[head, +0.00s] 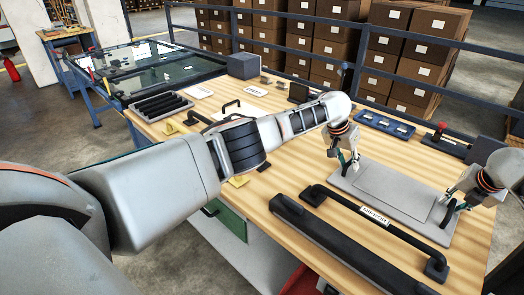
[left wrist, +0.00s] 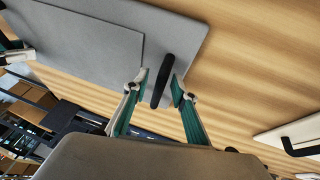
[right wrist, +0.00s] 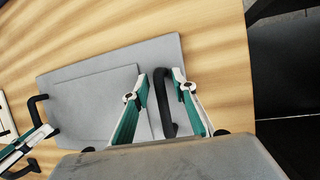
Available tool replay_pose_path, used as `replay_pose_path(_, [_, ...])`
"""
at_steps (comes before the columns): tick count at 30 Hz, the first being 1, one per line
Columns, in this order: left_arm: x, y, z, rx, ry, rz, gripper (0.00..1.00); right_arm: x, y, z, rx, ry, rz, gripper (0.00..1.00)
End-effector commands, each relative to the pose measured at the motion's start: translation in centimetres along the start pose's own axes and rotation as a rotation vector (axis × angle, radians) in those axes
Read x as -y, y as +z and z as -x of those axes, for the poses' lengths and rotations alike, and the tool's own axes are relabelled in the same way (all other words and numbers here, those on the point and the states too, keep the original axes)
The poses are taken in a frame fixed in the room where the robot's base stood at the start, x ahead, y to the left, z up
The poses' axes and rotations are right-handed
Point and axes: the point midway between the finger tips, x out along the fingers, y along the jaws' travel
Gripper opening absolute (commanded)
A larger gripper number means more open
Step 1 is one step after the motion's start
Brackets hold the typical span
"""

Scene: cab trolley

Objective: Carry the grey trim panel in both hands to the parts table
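The grey trim panel (head: 385,190) lies flat on a wooden-topped table (head: 285,170), with a black handle near each end. My left gripper (head: 347,162) is over the panel's left end. In the left wrist view its fingers (left wrist: 160,82) stand apart on either side of one handle (left wrist: 163,78). My right gripper (head: 453,207) is over the right end. In the right wrist view its fingers (right wrist: 160,78) stand apart on either side of the other handle (right wrist: 164,100). Both grippers look open around the handles. Which table is the parts table I cannot tell.
A black tubular handle with a white label (head: 375,214) and a long black bar (head: 335,245) lie in front of the panel. A blue tray (head: 385,124) is behind it. A blue-framed glass panel (head: 150,70) stands back left. Blue railings and stacked cartons (head: 410,50) line the back.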

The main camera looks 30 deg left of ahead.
Motion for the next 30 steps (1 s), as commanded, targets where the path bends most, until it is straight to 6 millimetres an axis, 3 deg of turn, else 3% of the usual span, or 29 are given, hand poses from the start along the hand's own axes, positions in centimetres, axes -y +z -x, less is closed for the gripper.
replay_pose_path(11, [0.2,0.1,4.1,-0.005,-0.004,-0.002,0.26,0.0,0.0,0.0,0.0,0.0,0.0,0.26])
replay_pose_path(21, [0.1,0.0,9.6,-0.004,-0.004,-0.001,0.26,0.0,0.0,0.0,0.0,0.0,0.0,0.26])
replay_pose_path(30, [0.1,0.1,11.0,-0.003,-0.005,0.0,0.26,0.0,0.0,0.4,0.0,0.001,0.001,0.26])
